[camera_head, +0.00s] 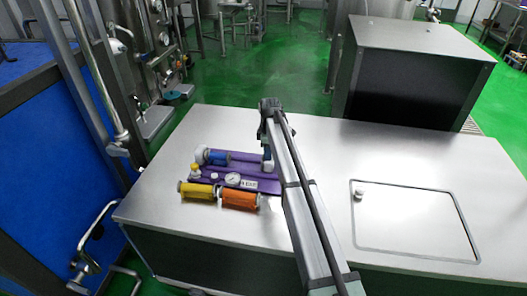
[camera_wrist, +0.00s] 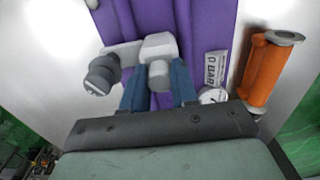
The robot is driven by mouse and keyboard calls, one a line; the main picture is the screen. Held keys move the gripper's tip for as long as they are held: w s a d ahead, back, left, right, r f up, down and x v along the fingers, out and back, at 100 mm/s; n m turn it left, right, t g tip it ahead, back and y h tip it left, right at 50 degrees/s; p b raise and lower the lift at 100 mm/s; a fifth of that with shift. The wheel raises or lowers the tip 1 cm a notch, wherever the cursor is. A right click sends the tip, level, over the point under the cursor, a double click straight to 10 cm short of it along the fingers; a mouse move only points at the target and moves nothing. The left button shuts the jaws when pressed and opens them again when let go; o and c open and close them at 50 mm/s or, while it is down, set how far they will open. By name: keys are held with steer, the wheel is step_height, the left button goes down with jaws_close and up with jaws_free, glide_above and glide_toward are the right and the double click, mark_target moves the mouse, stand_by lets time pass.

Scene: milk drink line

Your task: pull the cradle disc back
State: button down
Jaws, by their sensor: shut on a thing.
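A purple fixture (camera_head: 266,187) lies on the steel table and fills the upper part of the wrist view (camera_wrist: 208,25). My gripper (camera_head: 267,158) is over its right end. In the wrist view, my gripper's blue fingers (camera_wrist: 158,92) are shut on a pale grey block with a round end (camera_wrist: 158,70), which looks like the cradle disc. A dark grey round knob (camera_wrist: 102,75) joins the block on its left, outside the fingers. In the head view my arm and gripper mostly hide the held piece.
A blue roller (camera_head: 218,157), a yellow roller (camera_head: 197,191) and an orange roller (camera_head: 239,200) are at the fixture. A gauge (camera_head: 233,179) sits between them. The steel table (camera_head: 325,150) is bare to the right, with a knobbed hatch (camera_head: 415,220).

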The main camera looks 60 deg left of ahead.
steer(key=c, duration=0.9)
jaws_free()
steer(key=shift+o, duration=0.2)
step_height(320, 180, up, 14)
steer(key=shift+w+f, duration=0.1)
